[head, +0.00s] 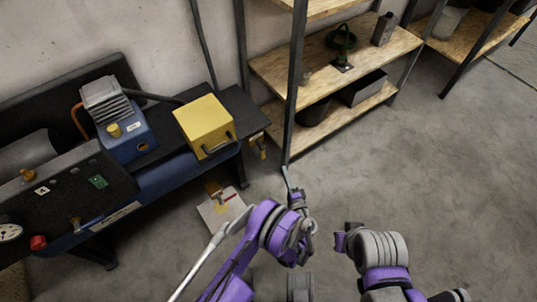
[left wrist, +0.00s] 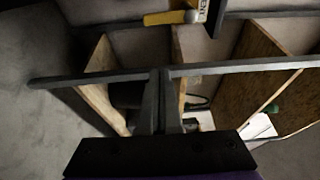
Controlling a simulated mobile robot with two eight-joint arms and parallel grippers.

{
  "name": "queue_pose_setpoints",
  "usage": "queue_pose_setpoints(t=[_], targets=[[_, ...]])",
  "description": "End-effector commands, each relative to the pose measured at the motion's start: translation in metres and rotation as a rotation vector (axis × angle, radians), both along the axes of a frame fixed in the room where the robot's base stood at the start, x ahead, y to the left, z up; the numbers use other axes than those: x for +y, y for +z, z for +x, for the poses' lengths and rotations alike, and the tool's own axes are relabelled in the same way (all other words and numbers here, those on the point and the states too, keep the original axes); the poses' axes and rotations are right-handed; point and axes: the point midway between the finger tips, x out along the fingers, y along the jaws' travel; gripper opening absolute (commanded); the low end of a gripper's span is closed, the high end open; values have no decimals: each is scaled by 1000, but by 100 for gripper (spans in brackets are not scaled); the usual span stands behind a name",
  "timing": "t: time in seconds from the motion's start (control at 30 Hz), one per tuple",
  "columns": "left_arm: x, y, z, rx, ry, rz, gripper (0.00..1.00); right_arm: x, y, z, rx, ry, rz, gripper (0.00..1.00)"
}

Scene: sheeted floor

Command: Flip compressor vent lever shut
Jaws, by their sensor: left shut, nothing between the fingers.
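The compressor (head: 125,135) stands on a dark bench at the left, with a blue body and a grey finned head. A small brass valve with a blue lever (head: 88,221) sticks out low on the front of the dark panel at the lower left. I cannot tell for sure whether this is the vent lever, or its exact setting. My left gripper (head: 287,178) is shut and empty over the floor, well to the right of the compressor and apart from it. Its shut fingers also show in the left wrist view (left wrist: 160,103). My right arm shows at the lower right; its fingers do not.
A yellow box (head: 203,126) with a dark handle sits on the bench. A red knob (head: 38,242) and a gauge (head: 10,232) are at the far left. A shelf rack (head: 270,68) stands just beyond my left gripper. The floor at the right is clear.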

Motion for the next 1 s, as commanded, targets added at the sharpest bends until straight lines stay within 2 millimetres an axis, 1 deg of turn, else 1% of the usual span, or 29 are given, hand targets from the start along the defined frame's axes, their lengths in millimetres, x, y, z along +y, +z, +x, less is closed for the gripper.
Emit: queue_pose_setpoints(t=[0.23,0.37,0.47,0.7,0.8,0.9,1.0], targets=[[1,0,3,1,1,0,0,0,0,0,0,0,0,0],[5,0,14,1,3,-1,0,0,-2,0,1,0,0,0],[11,-1,31,2,4,-2,0,0,-4,0,1,0,0,0],[26,-1,82,1,3,0,0,0,-11,1,4,0,0,0],[31,-1,100,2,3,-1,0,0,-14,2,5,0,0,0],[45,0,85,2,2,-2,0,0,-15,2,5,0,0,0],[54,0,79,1,2,-1,0,0,-16,2,5,0,0,0]])
